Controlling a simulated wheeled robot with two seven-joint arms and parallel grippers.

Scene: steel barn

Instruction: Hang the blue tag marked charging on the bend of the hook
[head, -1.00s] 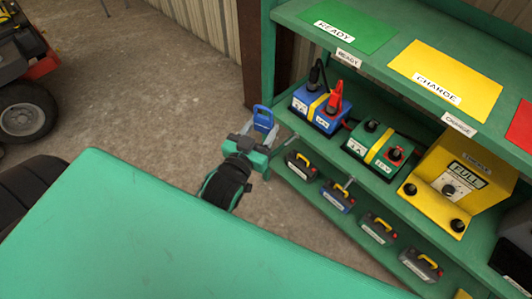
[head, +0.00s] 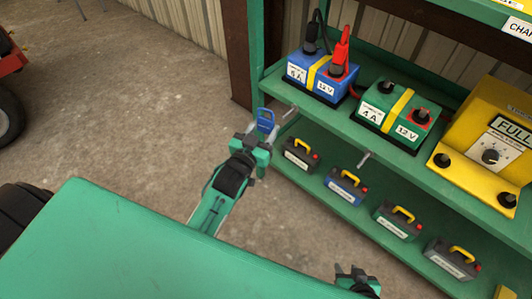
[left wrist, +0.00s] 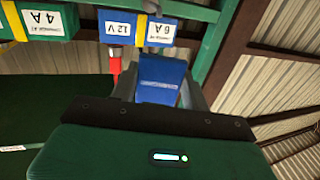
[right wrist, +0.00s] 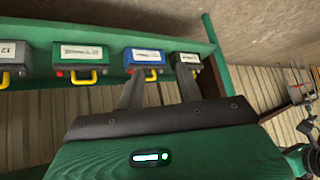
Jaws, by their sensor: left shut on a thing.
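The blue tag (head: 266,121) is in my left gripper (head: 259,141), upright above the fingers, left of the shelf's front edge. It also shows in the left wrist view (left wrist: 160,80), between the fingers; its lettering is too small to read. A metal hook (head: 290,113) sticks out from the shelf edge just right of the tag. In the picture a small gap separates them, and its bend is not clear. A second metal hook (head: 364,158) is further right. My right gripper (head: 356,279) is low in the head view; its fingers are apart and empty in the right wrist view (right wrist: 158,90).
The green shelf holds a blue charger (head: 322,80), a green charger (head: 397,112) and a yellow charger (head: 487,150). Several batteries, such as the dark one (head: 300,154), stand on the lower shelf. Open concrete floor (head: 140,110) lies left of the shelf.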

